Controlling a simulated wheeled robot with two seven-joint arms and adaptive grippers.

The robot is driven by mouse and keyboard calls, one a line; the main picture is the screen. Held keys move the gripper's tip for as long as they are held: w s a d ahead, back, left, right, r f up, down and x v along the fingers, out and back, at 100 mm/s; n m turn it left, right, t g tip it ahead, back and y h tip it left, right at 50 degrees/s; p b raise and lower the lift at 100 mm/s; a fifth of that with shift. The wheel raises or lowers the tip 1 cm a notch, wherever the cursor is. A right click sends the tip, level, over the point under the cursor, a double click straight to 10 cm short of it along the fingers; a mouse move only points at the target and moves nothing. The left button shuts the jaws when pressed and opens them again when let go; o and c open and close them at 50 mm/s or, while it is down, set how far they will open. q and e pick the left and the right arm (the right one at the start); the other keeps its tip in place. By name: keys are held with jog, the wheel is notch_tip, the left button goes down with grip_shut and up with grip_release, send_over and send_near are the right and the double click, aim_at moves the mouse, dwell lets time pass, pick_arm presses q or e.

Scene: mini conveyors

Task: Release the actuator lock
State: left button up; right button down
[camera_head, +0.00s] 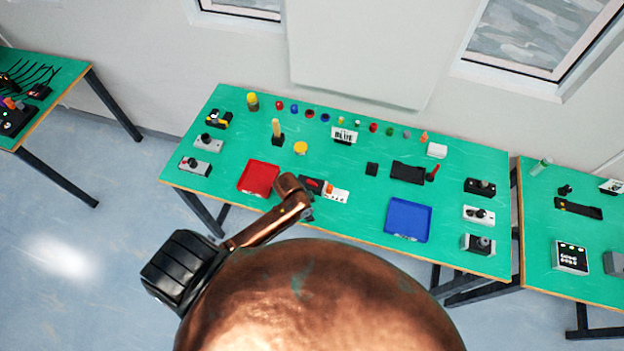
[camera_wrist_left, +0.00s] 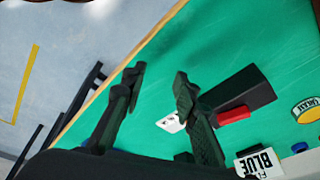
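In the left wrist view my left gripper (camera_wrist_left: 160,82) is open, with nothing between its two dark fingers. Past its right finger lies a black block (camera_wrist_left: 248,90) with a red part (camera_wrist_left: 236,115) at its side. A white piece with dark dots (camera_wrist_left: 171,123) is partly hidden behind that finger. In the head view my copper arm reaches over the table's front edge, beside a dark device with a red top (camera_head: 312,184) and a white device with an orange part (camera_head: 336,195). The fingers are mostly hidden there. I cannot tell which part is the actuator lock. My right gripper is not in view.
A red tray (camera_head: 243,185) lies left of the devices and a blue tray (camera_head: 427,224) lies to the right. A black pad (camera_head: 407,172) with a red handle (camera_head: 433,173) lies behind the blue tray. Switch boxes line both sides. Small coloured objects stand along the back.

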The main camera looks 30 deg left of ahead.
aim_at(312, 182)
pick_arm(q)
jog(key=w+a+r+m, duration=0.1)
jog(key=w+r+m, duration=0.2)
jog(key=w, duration=0.1)
jog(key=w+a+r+m+g+y+p, duration=0.1)
jog(key=w+a+r+m, duration=0.1)
jog(key=w, duration=0.1)
jog(key=w+a+r+m+g, duration=0.1)
jog(key=w+a+r+m, duration=0.1)
jog(key=w+r+m, duration=0.1)
jog(key=shift+w+a+r+m+y, duration=0.15)
jog(key=shift+w+r+y, duration=0.05)
jog(key=shift+w, duration=0.2)
jog(key=shift+w+a+r+m+y, duration=0.1)
jog(key=shift+w+r+m+y, duration=0.1)
jog(key=shift+w, duration=0.2)
notch_tip(312, 182, down, 8)
jog(key=shift+w+r+p, duration=0.1)
jog(key=shift+r+p, duration=0.05)
jog(key=shift+p, duration=0.65)
jog(key=shift+c, duration=0.7)
grip_shut()
